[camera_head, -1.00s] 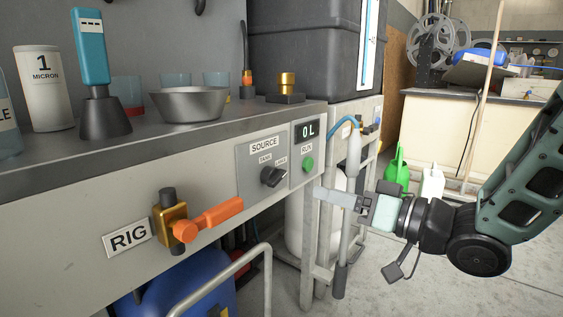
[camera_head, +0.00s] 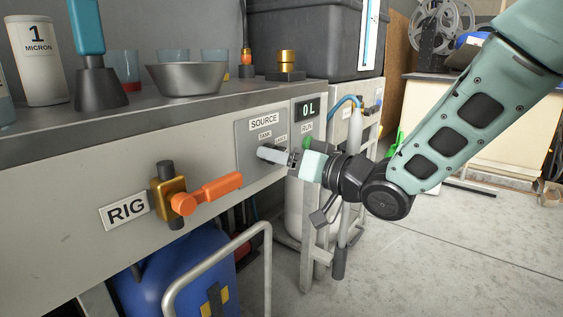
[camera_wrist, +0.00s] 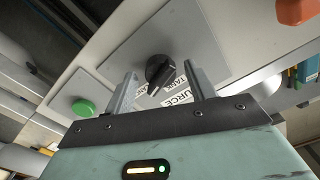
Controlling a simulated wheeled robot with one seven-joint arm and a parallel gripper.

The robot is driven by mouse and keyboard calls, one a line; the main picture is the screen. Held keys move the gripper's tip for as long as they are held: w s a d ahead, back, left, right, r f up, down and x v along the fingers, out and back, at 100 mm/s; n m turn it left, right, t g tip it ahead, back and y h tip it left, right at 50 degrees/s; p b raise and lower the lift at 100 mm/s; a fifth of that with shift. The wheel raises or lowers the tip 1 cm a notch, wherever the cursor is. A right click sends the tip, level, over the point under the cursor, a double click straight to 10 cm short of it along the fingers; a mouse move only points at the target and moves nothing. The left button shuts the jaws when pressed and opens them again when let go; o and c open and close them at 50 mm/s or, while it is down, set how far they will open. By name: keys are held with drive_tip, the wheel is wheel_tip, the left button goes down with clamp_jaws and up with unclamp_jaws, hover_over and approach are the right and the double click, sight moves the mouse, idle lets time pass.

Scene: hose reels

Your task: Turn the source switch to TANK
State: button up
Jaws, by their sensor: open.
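In the head view my gripper (camera_head: 278,156) is in front of the panel below the SOURCE label (camera_head: 264,121) and hides the knob. I cannot tell which label the knob points at.
A metal bowl (camera_head: 186,80) stands on the counter above.

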drive_tip(key=shift+c, duration=0.3)
drive_tip(key=c, duration=0.9)
drive_tip(key=shift+n, duration=0.4)
drive_tip(key=shift+f+n+b, duration=0.1)
drive_tip(key=shift+n+b, duration=2.5)
drive_tip(key=shift+n, duration=3.9)
